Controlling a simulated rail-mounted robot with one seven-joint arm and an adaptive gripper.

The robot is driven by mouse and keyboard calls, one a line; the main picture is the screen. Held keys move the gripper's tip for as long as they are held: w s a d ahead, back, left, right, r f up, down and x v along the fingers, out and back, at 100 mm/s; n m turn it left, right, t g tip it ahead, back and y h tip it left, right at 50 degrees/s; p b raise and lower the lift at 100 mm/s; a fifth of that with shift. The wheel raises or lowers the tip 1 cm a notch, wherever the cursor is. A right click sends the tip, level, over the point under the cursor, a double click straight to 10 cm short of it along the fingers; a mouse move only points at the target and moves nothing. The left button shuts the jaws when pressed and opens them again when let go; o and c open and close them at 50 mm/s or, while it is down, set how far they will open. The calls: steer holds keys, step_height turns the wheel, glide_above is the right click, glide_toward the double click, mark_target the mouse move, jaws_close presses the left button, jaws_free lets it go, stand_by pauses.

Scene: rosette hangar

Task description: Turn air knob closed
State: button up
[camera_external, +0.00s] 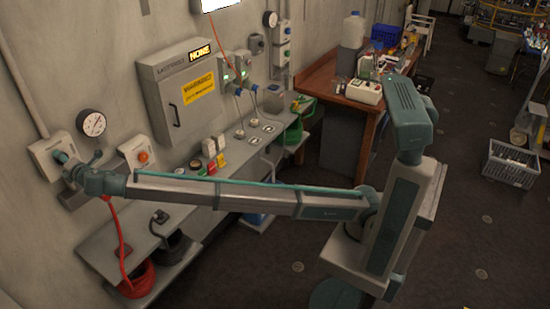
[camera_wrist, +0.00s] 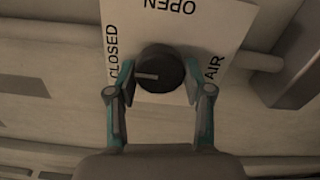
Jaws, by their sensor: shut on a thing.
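The air knob is a round black knob (camera_wrist: 160,68) with a pale pointer line, in the middle of a white plate (camera_wrist: 212,22) in the wrist view. The plate reads OPEN, CLOSED and AIR. The pointer line points left, toward the side with the word CLOSED. My gripper (camera_wrist: 159,84) has one finger on each side of the knob and is shut on it. In the external view my gripper (camera_external: 66,162) is at the wall panel (camera_external: 42,150) on the far left. The knob is hidden there behind my gripper.
A pressure gauge (camera_external: 91,123) is on the wall just above. A box with an orange-red button (camera_external: 142,156) is to the right. A shelf (camera_external: 150,240) with a red hose (camera_external: 118,235) lies below. A grey cabinet (camera_external: 182,88) hangs further right.

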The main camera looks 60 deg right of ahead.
stand_by(0.4)
steer(key=o, duration=1.2)
steer(key=shift+c, duration=0.2)
steer(key=s, duration=1.2)
